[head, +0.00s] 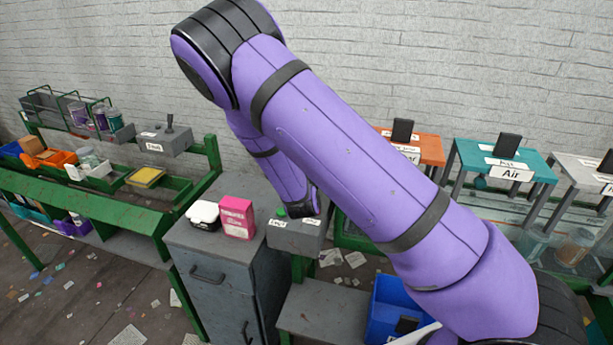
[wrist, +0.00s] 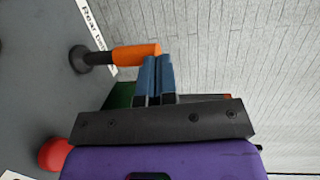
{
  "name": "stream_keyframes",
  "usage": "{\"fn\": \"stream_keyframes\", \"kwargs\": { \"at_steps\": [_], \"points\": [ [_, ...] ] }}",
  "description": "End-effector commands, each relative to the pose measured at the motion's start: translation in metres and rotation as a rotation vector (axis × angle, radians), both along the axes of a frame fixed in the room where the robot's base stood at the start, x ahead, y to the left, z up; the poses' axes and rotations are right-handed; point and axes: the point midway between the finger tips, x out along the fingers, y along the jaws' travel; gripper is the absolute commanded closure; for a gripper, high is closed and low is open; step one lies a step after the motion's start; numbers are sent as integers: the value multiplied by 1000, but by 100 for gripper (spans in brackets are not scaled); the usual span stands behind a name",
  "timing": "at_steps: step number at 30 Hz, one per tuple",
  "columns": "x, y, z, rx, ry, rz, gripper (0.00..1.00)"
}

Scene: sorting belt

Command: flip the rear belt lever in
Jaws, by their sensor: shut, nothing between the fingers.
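The rear belt lever (wrist: 135,54) shows in the wrist view, with an orange grip and a black round base on a grey panel. A white label beside it, partly cut off, begins with "Rear" (wrist: 95,22). My gripper (wrist: 158,62) has its two blue fingers shut together with nothing between them. The fingertips are right beside the free end of the orange grip; I cannot tell whether they touch. In the head view my purple arm crosses the picture, and I make out neither the lever nor the fingers there.
A red button (wrist: 57,154) is on the same panel in the wrist view. In the head view, a grey cabinet (head: 208,280) carries a pink box (head: 237,217) and a white tub (head: 203,213). A green-framed belt stands left, a blue bin (head: 382,318) below.

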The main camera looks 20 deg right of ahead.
Motion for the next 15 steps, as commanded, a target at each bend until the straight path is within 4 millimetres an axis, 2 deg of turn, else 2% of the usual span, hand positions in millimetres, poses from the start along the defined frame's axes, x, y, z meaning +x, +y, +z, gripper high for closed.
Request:
{"fn": "stream_keyframes", "kwargs": {
  "at_steps": [5, 15],
  "points": [
    [14, -12, 8, 87, 106, -4, 100],
    [39, -30, 9, 235, 317, -3, 100]
  ]
}}
